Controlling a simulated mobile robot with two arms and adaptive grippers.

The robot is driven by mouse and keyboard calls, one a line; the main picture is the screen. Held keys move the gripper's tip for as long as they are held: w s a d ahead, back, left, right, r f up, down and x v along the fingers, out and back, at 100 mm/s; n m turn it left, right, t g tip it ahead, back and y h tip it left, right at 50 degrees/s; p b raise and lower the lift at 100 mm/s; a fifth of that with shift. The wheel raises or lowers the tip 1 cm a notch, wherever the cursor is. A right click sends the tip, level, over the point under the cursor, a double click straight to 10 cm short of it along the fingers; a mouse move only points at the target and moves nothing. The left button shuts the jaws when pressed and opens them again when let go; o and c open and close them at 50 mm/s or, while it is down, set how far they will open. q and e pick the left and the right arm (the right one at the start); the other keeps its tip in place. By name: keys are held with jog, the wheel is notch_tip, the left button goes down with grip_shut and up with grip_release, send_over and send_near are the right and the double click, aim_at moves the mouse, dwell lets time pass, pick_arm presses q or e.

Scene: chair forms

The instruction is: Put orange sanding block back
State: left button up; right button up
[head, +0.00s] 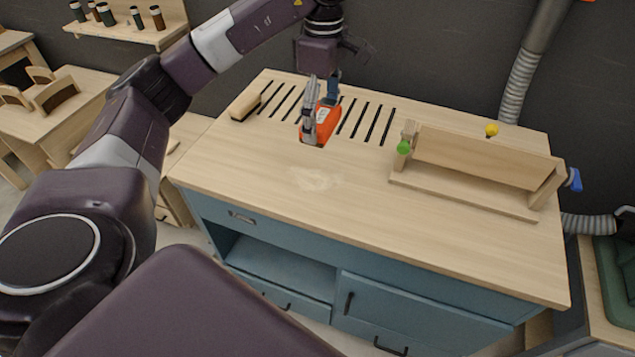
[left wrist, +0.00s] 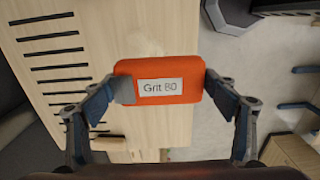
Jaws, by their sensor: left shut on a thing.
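The orange sanding block (head: 318,127) is held in my left gripper (head: 320,108) over the slotted back part of the wooden workbench (head: 250,165). In the left wrist view the block (left wrist: 185,72) carries a white "Grit 80" label and sits between both fingers of the gripper (left wrist: 160,85). The gripper is shut on its two ends. I cannot tell for sure whether the block touches the bench top. The dark slots (head: 365,122) lie in a row behind and to both sides of the block. My right gripper is not in view.
A wood-and-bristle brush-like block (head: 245,106) lies at the left end of the slots. A wooden jig (head: 480,160) with green, yellow and blue knobs stands on the right. A pale dust patch (head: 315,179) marks the otherwise clear bench front. A grey hose (head: 518,85) hangs behind.

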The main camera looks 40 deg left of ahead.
pick_arm(q)
send_over(320, 190)
notch_tip(320, 190, down, 9)
notch_tip(320, 190, down, 6)
jog(key=shift+f+p, duration=0.1)
jog(key=shift+p, duration=0.65)
jog(key=shift+f, duration=0.45)
notch_tip(320, 190, down, 4)
jog(key=shift+r+p, duration=0.15)
jog(key=shift+p, duration=0.35)
jog(key=o, duration=1)
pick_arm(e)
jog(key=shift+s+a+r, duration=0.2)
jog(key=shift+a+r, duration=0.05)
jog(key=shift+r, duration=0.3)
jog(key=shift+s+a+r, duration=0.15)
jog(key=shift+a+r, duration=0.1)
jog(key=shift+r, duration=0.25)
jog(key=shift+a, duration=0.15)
